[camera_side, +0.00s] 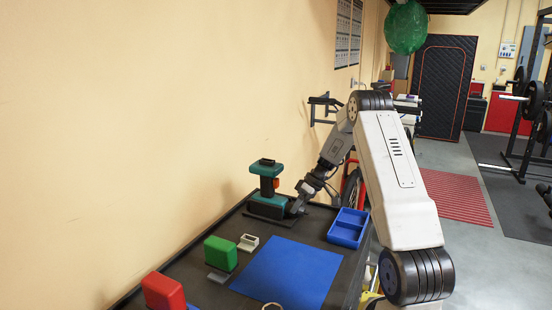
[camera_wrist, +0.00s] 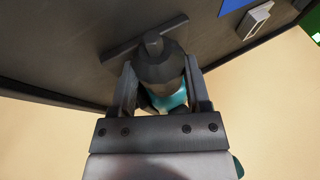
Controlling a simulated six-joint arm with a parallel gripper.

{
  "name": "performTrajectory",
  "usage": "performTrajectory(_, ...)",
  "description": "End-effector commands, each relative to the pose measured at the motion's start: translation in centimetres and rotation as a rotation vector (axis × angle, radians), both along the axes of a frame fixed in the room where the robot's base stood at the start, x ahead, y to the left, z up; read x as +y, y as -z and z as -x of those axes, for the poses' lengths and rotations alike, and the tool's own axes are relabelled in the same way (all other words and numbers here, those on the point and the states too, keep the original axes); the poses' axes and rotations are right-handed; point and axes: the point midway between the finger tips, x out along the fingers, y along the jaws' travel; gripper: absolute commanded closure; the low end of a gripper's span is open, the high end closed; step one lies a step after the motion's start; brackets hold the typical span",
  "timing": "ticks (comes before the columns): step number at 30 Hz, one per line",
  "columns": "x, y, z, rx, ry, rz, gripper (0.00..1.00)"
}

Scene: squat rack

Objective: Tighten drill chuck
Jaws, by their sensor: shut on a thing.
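The drill (camera_side: 267,178) is teal and black with a small red part. In the side view it stands at the far end of the dark table, near the wall. In the wrist view its dark chuck (camera_wrist: 158,66) points away from the teal body (camera_wrist: 170,100). My gripper (camera_wrist: 160,80) has one finger on each side of the chuck and is shut on it. In the side view my gripper (camera_side: 296,206) reaches the drill from the right, low over the table. The exact finger contact is partly hidden by the chuck.
A blue mat (camera_side: 288,272) lies mid-table. A blue divided tray (camera_side: 348,228) is right of the drill. A green block (camera_side: 220,253), a red block (camera_side: 163,291) and a small pale holder (camera_side: 248,243) stand along the left side. The wall (camera_side: 150,130) is close behind.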

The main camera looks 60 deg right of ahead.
Motion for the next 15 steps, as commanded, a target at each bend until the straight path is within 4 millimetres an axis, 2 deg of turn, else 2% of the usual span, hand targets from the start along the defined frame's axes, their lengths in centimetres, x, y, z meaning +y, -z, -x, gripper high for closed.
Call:
performTrajectory(6,-0.14,0.08,-0.01,-0.001,0.001,-0.079,0.98)
performTrajectory(15,-0.13,0.02,-0.01,-0.001,0.0,-0.087,0.98)
